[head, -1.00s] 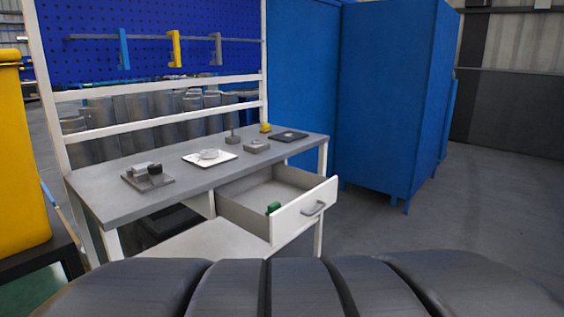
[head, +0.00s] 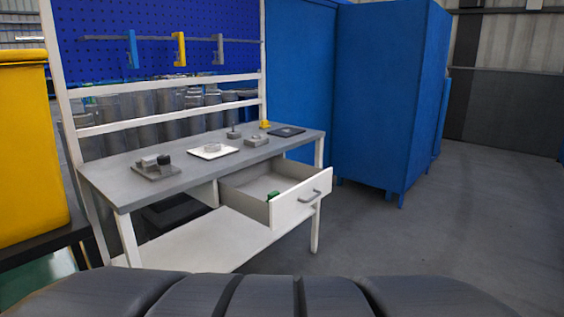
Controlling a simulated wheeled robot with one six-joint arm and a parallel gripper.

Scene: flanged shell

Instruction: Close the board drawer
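The board drawer (head: 292,207) is pulled well out from under the right part of the workbench top (head: 130,193). Its white front carries a grey bar handle (head: 310,196). A small green item (head: 273,195) lies inside, close to the front panel. The rest of the drawer floor that shows looks bare. My gripper is not in the head view, so its state does not show.
On the bench top stand a grey fixture (head: 155,168), a white tray with a round part (head: 213,151), grey blocks (head: 256,141) and a dark plate (head: 287,132). A blue cabinet (head: 385,100) stands behind right. A yellow cabinet (head: 30,150) is at left. Floor right of the drawer is clear.

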